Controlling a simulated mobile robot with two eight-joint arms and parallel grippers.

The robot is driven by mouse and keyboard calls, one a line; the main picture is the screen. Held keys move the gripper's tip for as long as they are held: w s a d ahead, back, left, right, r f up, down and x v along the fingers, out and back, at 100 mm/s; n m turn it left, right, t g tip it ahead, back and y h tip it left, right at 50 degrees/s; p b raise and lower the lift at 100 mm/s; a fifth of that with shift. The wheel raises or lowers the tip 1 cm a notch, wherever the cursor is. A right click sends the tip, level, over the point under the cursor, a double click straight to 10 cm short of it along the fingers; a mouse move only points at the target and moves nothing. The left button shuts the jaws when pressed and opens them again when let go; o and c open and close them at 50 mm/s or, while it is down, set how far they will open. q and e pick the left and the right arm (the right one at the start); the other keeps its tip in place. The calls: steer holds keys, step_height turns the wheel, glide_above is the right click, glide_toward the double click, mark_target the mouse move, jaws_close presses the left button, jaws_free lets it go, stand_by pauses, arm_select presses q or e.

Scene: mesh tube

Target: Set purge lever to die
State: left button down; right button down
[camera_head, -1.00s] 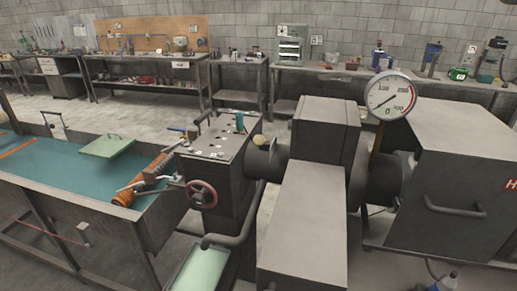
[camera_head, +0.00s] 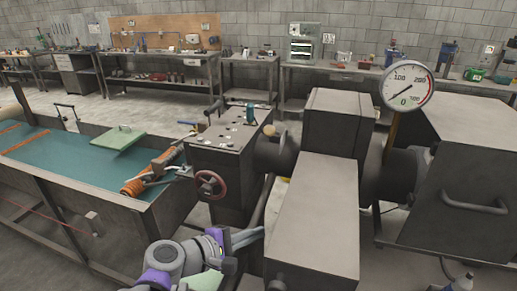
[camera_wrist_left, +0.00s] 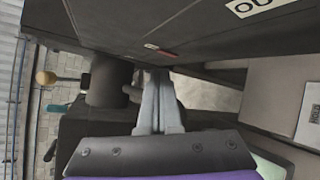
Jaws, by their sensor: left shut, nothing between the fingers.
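A lever with a round yellow knob (camera_head: 268,130) stands by the dark pipe behind the handwheel box; I take it for the purge lever. The knob also shows at the left of the left wrist view (camera_wrist_left: 45,77), on a thin rod beside the pipe (camera_wrist_left: 108,82). Its setting, and any mark for die, cannot be read. My left gripper (camera_head: 257,233) is low in front of the box, its fingers together and empty, well apart from the knob. In the left wrist view its fingers (camera_wrist_left: 158,98) point toward a dark housing. My right gripper is out of view.
A red handwheel (camera_head: 210,184) sticks out from the box, above my left arm. A long grey housing (camera_head: 316,215) stands right of the gripper. A dial gauge (camera_head: 407,87) rises behind. A water trough (camera_head: 60,160) lies at left.

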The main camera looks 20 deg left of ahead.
arm_select(q)
steer(key=w+a+r+n+t+y+b, duration=0.1)
steer(key=w+a+r+n+t, duration=0.5)
steer(key=a+r+n, duration=0.3)
steer(key=shift+w+a+r+n, duration=0.35)
steer(key=shift+w+n, duration=0.15)
steer(key=shift+n, duration=0.2)
steer(key=shift+w, duration=0.1)
glide_toward(274, 132)
steer(key=w+a+f, duration=0.2)
steer(key=w+f, duration=0.2)
steer(key=w+d+r, duration=0.1)
steer(key=w+d+r+p, duration=0.1)
steer(key=shift+w+r, duration=0.15)
steer(key=shift+r, duration=0.15)
